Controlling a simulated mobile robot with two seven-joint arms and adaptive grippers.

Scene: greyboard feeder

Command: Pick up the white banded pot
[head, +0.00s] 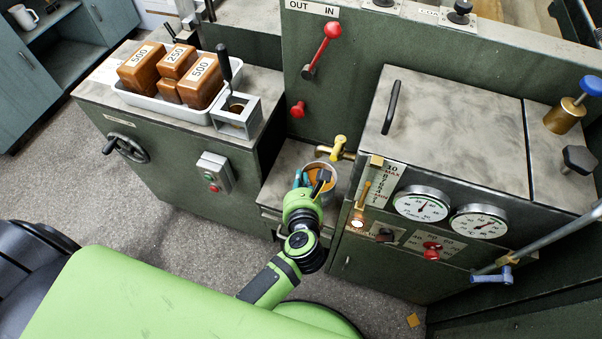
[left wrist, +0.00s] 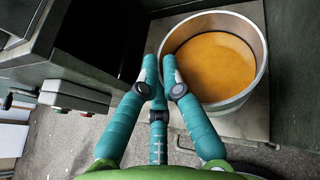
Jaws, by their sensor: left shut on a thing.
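The pale pot (head: 333,190) holds an orange-brown fill and is at a low ledge below a yellow-handled tap. In the left wrist view the pot (left wrist: 238,104) is upright, right of the fingertips, with its round rim and outer wall visible. Any band is hard to make out. My left gripper (head: 314,178) is over the pot's near left side. In the left wrist view its teal fingers (left wrist: 160,72) are closed together at the left rim, shut on the pot's wall. I cannot tell whether the pot touches the ledge. My right gripper is not seen.
The yellow-handled tap (head: 340,148) is just behind the pot. A green cabinet with gauges (head: 421,203) stands close on the right. Another cabinet on the left carries a white tray (head: 160,103) with brown weights. The ledge (left wrist: 255,125) has little room around the pot.

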